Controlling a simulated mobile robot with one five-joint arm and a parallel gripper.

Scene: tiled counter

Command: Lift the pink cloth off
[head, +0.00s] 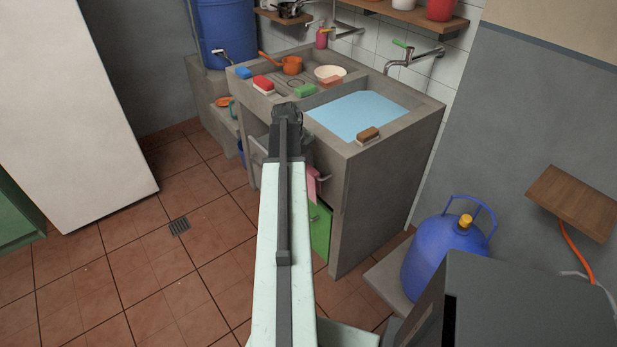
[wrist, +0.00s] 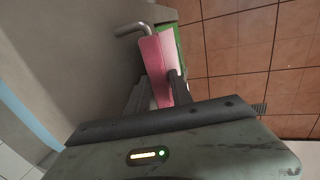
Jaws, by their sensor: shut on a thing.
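The pink cloth (wrist: 155,60) hangs over a grey metal rail (wrist: 133,28) on the front of the concrete sink counter. In the head view a strip of the cloth (head: 312,184) shows just right of my arm. My gripper (wrist: 160,88) is at the cloth, with dark fingers on either side of its lower part, shut on it. The cloth still lies at the rail. In the head view my arm hides the fingers and part of the cloth.
A green panel (head: 320,230) is below the rail. A blue gas bottle (head: 445,258) stands at right. The tiled floor at left is clear.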

